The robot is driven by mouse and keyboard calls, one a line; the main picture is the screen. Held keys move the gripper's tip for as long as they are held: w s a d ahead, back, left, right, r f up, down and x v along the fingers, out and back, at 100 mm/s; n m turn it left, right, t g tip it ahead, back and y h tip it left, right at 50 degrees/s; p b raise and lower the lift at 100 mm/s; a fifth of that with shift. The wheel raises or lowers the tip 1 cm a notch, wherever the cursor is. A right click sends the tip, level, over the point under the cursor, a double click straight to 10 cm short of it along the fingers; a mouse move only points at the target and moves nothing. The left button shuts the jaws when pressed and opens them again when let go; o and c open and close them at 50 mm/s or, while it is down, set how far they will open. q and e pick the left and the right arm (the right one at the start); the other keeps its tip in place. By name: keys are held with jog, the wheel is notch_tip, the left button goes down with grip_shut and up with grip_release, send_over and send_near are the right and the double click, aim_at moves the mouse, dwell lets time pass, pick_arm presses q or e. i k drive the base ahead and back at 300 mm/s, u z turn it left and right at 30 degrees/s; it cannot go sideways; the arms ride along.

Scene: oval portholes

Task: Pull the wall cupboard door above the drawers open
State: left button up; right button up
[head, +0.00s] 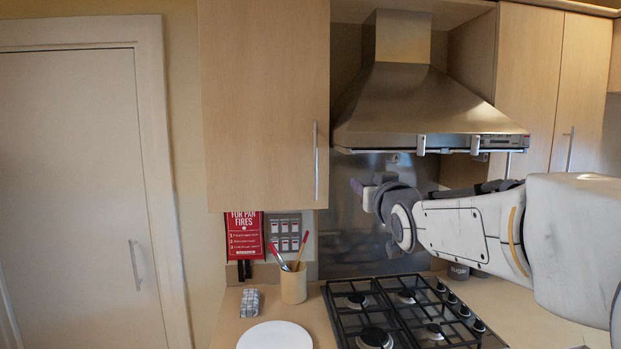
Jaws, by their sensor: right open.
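A light wood wall cupboard door (262,95) hangs left of the cooker hood and looks shut. Its upright metal bar handle (316,162) is near its lower right edge. My right gripper (363,190) is in front of the hob's backsplash, a little right of the handle and apart from it in the picture. It is open and empty; its fingers are small and partly hidden by my wrist. No drawers show, so I cannot tell which cupboard is above them. My left gripper is out of view.
A steel cooker hood (425,105) and a gas hob (400,315) are at the middle right. More wall cupboard doors (580,90) are at the right. A utensil pot (293,284) and a white plate (275,337) stand on the counter. A closed door (75,180) is at the left.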

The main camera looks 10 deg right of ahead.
aim_at(265, 65)
jog(key=z, duration=0.5)
jog(key=k, duration=1.15)
jog(key=z, duration=0.7)
jog(key=i, duration=0.8)
jog(key=u, duration=0.45)
jog(key=i, duration=0.85)
jog(key=u, duration=0.85)
jog(key=i, duration=0.4)
jog(key=u, duration=0.3)
